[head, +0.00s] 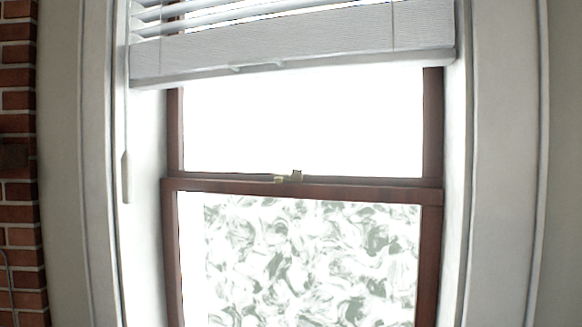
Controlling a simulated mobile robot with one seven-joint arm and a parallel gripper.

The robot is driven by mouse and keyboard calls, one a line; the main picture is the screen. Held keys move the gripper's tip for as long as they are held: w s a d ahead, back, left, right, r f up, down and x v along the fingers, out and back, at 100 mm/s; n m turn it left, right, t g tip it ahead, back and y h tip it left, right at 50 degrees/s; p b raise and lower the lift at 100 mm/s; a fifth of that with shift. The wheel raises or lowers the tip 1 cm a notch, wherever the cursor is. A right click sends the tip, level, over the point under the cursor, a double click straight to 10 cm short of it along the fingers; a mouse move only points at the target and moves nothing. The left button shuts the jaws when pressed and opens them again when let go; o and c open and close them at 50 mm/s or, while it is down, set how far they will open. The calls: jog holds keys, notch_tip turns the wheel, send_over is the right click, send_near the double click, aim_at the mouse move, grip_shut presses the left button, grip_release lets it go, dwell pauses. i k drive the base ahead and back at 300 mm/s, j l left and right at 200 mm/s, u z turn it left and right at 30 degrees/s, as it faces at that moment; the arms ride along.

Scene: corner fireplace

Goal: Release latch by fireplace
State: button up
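A small brass-coloured latch (297,176) sits on the meeting rail (370,188) of a brown wooden sash window, near the middle of the rail. A second small pale metal piece (279,180) lies just left of it on the same rail. The latch is too small in the picture to tell which way its lever points. The lower sash appears down, with its top rail level with the upper sash's bottom rail. My gripper is not in view.
White blinds (290,45) hang partly raised over the window top. A pull-cord handle (126,178) hangs at the left. A red brick wall (19,215) stands at the far left. White trim (500,180) frames the window. Patterned film (310,262) covers the lower pane.

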aim_at(296, 173)
jog(key=i+l, duration=0.15)
jog(key=i, duration=0.4)
jog(key=i+l, duration=0.1)
jog(key=i, duration=0.4)
